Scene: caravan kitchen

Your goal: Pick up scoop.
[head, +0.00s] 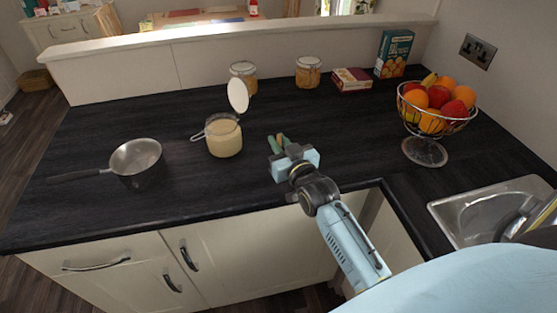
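My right gripper (280,150) is over the black worktop, right of the open jar, and points away from me. A small tan and green piece (279,140) shows just beyond its pale blue body. I cannot tell whether this is the scoop, nor whether the fingers are around it or only near it. The gripper's body hides the space between its fingers. No other scoop can be made out. My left gripper is not in view.
An open jar of pale contents (224,140) has its lid raised. A saucepan (137,160) stands left. Two closed jars (308,72) (243,76), a small box (352,79) and a carton (394,53) stand behind. A fruit basket (425,150) and sink (475,212) are right.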

